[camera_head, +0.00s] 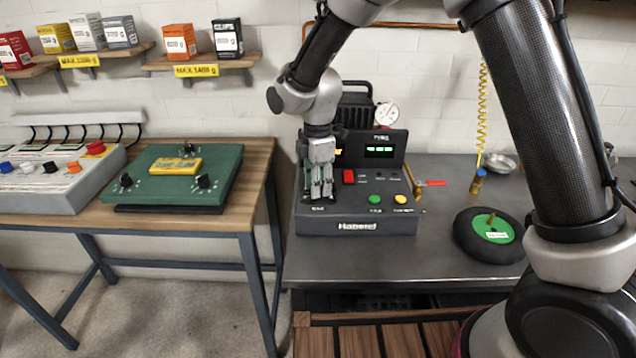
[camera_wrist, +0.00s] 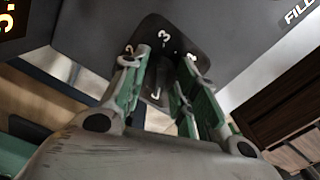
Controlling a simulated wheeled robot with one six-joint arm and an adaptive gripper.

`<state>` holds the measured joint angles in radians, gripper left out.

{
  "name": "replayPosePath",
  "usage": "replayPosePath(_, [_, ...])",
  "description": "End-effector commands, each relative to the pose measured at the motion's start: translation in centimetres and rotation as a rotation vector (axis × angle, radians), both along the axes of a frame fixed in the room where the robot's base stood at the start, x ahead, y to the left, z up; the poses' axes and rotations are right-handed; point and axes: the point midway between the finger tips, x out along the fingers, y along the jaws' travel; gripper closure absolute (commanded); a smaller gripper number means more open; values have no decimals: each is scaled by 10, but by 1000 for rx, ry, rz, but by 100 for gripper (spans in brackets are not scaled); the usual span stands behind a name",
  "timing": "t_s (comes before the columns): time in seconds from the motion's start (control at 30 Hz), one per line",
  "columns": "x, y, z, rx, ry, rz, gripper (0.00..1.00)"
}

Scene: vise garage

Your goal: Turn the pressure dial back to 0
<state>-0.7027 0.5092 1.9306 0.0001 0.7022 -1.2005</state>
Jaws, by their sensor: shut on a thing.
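The pressure console (camera_head: 365,226) is a dark grey box on the metal bench, with a green-lit display (camera_head: 380,151) whose digits I cannot read surely. My gripper (camera_head: 322,192) points down onto the left part of its sloped panel. In the wrist view, my gripper (camera_wrist: 165,85) has its two green-sided fingers on either side of the dial, shut on it. The dark dial plate (camera_wrist: 160,32) shows white numbers, among them 2 and 3. The dial knob is mostly hidden between the fingers, so its pointer setting cannot be told.
A red switch (camera_head: 349,176), a green button (camera_head: 374,199) and a yellow button (camera_head: 400,199) sit right of my gripper. A black wheel with a green hub (camera_head: 468,244) lies on the bench at right. A wooden table (camera_head: 256,170) with control boxes stands at left.

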Motion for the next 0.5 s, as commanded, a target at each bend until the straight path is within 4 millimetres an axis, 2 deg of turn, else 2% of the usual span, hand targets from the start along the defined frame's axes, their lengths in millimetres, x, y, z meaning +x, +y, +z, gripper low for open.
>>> replayPosePath(0.5, [1,0,1,1,-3,44,94])
